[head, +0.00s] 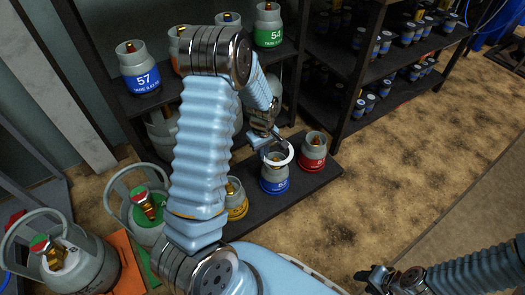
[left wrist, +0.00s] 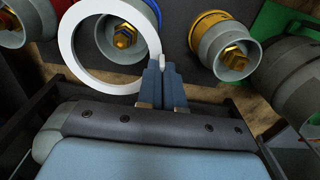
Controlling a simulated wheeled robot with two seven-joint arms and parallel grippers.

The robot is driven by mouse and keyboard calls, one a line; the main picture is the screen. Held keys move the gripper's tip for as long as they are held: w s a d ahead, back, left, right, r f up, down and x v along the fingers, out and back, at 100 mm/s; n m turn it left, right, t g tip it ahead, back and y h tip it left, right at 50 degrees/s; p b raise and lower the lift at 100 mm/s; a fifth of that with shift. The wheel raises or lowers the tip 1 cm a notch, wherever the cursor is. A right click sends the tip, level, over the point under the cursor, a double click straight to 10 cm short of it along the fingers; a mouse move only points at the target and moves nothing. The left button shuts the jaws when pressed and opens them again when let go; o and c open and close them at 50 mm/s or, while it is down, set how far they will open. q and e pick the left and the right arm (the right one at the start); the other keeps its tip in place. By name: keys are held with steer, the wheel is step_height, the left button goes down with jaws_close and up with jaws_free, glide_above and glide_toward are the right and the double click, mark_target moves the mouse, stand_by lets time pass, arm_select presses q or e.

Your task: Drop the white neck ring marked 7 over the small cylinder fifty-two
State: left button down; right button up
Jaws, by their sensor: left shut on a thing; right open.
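My left gripper (head: 270,143) is shut on the rim of the white neck ring (head: 279,163); its 7 is not legible. The ring also shows in the left wrist view (left wrist: 67,60), held at its right edge by the fingertips (left wrist: 162,72). The small grey cylinder with a blue label (head: 274,187), its number only partly readable, stands upright on the low dark shelf beneath the ring. In the left wrist view its brass valve (left wrist: 124,36) appears inside the ring's opening, off centre. The ring looks above the cylinder; the exact gap is unclear. My right gripper (head: 371,278) is open and empty.
A red-labelled cylinder (head: 313,151) stands close right of the blue one, and a yellow-labelled cylinder (head: 237,205) to its left. Cylinders 57 (head: 139,73) and 54 (head: 268,28) stand on the shelf above. Larger grey cylinders (head: 80,270) stand at lower left.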

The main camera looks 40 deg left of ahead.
arm_select(q)
step_height(320, 180, down, 7)
steer(key=b, duration=0.4)
steer(key=shift+r+b, duration=0.15)
steer(key=shift+b, duration=0.15)
stand_by(1.0)
steer(key=c, duration=1.2)
jaws_free()
steer(key=shift+r, duration=0.1)
steer(key=shift+r+p, duration=3.05)
steer(key=shift+r, duration=0.65)
